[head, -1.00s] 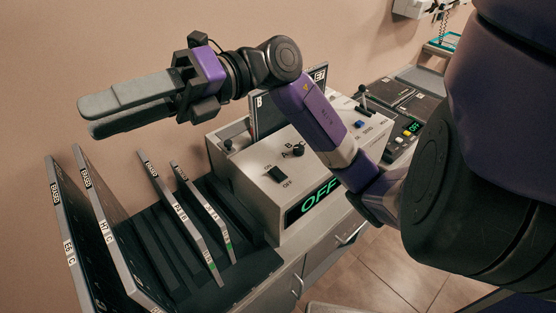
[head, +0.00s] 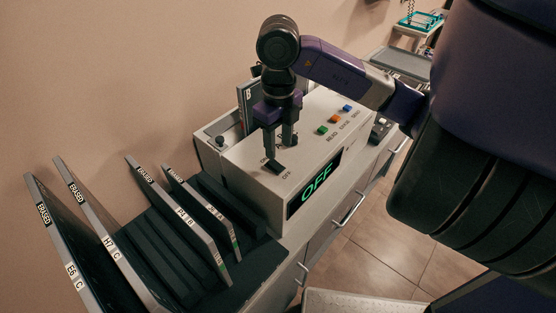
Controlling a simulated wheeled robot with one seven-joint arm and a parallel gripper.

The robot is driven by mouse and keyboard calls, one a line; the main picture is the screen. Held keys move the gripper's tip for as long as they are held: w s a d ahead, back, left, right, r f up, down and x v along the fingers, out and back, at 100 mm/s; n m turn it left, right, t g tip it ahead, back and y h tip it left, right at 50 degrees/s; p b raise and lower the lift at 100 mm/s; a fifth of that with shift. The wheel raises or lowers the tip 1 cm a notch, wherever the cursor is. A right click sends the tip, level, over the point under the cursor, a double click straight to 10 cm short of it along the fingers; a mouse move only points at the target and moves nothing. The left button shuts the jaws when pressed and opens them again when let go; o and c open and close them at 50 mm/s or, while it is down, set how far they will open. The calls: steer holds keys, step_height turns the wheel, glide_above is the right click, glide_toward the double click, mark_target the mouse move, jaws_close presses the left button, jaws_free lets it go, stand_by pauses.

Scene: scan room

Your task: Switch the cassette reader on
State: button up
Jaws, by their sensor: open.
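The cassette reader (head: 240,163) is a pale box on the counter, and its front display (head: 318,184) shows OFF in green. A black power switch (head: 277,168) sits on its top near the left end, with an OFF label beside it and another label partly hidden. My gripper (head: 281,151) points down over the reader's top, jaws a little apart and empty. One finger is right at the switch; I cannot tell whether it touches. The other finger is farther back, over the selector knob area, which it mostly hides.
A dark rack (head: 255,258) left of the reader holds several upright cassettes, some marked ERASED. A cassette marked B (head: 247,94) stands behind my gripper. Drawer handles project along the counter front.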

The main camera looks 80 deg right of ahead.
mark_target(278, 167)
step_height(278, 167, down, 7)
steer(key=shift+r, duration=0.2)
steer(key=shift+c, duration=0.2)
